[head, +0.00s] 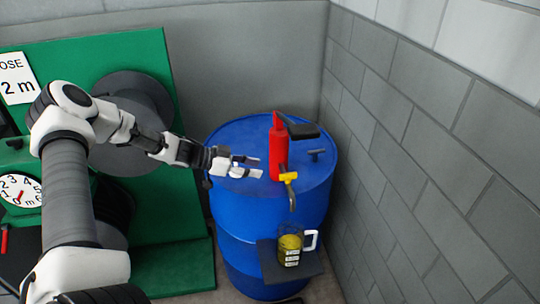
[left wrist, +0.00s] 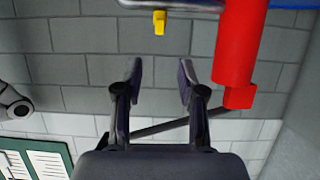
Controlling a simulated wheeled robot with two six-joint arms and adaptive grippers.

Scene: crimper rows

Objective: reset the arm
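My left arm reaches in from the left in the head view. Its gripper (head: 257,167) is open over the top of the blue barrel (head: 235,235), just left of the red pump (head: 278,150), with nothing between its fingers. In the left wrist view the gripper (left wrist: 160,75) also shows spread, empty fingers. The red pump (left wrist: 236,50) stands to their right there, and a yellow piece (left wrist: 160,22) shows above them. My right gripper is not in view.
A clear jug (head: 291,245) with yellow contents sits on a dark shelf (head: 268,264) at the barrel's front, below the yellow tap (head: 288,177). A green stand (head: 185,262) with a grey reel (head: 150,105) and dial (head: 20,192) is at left. A block wall (head: 430,150) closes the right side.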

